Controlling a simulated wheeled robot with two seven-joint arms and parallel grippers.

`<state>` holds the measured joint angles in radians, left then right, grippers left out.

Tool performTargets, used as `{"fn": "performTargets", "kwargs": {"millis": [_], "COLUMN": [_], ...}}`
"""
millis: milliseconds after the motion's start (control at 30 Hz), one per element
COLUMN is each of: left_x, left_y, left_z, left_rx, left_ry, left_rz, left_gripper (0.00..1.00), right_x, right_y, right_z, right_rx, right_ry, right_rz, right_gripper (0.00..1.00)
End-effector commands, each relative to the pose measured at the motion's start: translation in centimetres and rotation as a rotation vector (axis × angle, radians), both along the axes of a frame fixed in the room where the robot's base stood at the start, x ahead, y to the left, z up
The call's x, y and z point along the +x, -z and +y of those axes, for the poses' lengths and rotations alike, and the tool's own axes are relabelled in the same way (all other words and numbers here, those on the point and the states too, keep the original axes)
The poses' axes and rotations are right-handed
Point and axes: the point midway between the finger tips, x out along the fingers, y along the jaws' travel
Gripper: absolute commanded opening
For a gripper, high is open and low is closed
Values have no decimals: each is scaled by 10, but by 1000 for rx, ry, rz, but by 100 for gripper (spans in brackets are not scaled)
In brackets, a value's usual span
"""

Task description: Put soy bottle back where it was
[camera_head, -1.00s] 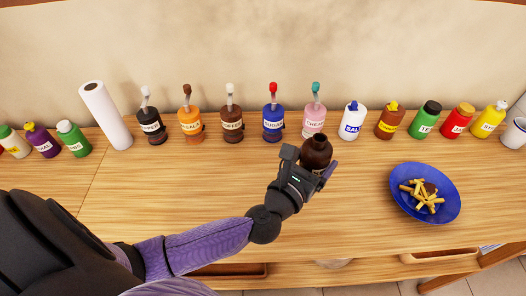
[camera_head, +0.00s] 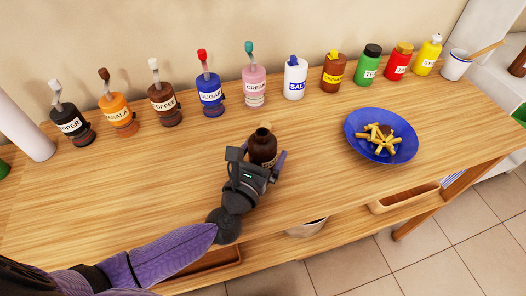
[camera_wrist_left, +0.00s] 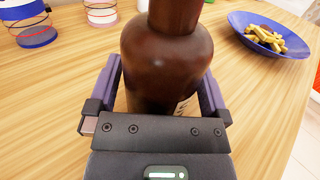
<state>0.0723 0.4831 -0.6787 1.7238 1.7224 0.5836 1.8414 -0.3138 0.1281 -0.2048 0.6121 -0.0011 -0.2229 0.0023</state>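The soy bottle (camera_head: 263,148) is dark brown with a narrow neck and shows in the head view in front of the cream bottle. Its label is mostly hidden. My left gripper (camera_head: 259,164) has one finger on each side of the bottle's body and is shut on it. In the left wrist view the brown bottle (camera_wrist_left: 165,58) stands about upright between the two fingers (camera_wrist_left: 165,95). Its base is hidden, so I cannot tell whether it touches the table. My right gripper is not in view.
Behind stands a row of bottles, including cream (camera_head: 254,86), salt (camera_head: 295,78) and cinnamon (camera_head: 333,72). A blue bowl (camera_head: 354,148) of fries is to the right. The wooden table (camera_head: 130,185) is clear left of the gripper. A white roll (camera_head: 22,125) stands at the left.

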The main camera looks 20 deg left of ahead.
Motion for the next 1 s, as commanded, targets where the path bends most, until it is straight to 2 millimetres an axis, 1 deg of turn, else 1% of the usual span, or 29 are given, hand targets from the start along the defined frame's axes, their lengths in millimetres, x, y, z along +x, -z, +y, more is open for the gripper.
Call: {"fn": "performTargets", "kwargs": {"millis": [133, 200, 267, 367, 500, 600, 700, 833, 1000], "left_x": [0, -1, -10, -30, -64, -86, -103, -116, -120], "left_y": [-1, -6, -3, -3, -3, -2, -2, -3, -4], "left_z": [0, 0, 1, 4, 7, 10, 12, 13, 13], "left_rx": [0, 1, 0, 0, 1, 1, 1, 2, -1], "left_ry": [0, 0, 1, 0, 1, 1, 1, 0, 0], "left_rz": [0, -1, 4, 4, 5, 5, 4, 2, 0], "left_gripper": [100, 100, 100, 100, 100, 100, 100, 100, 100], "right_x": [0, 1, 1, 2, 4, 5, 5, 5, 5], "right_y": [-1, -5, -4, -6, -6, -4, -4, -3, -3], "right_z": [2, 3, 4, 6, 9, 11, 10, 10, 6], "right_rx": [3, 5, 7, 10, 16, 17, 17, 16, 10], "right_ry": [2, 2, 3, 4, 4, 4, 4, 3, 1], "right_rz": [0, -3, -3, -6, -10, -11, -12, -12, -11], "right_gripper": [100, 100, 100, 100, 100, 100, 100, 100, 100]}}
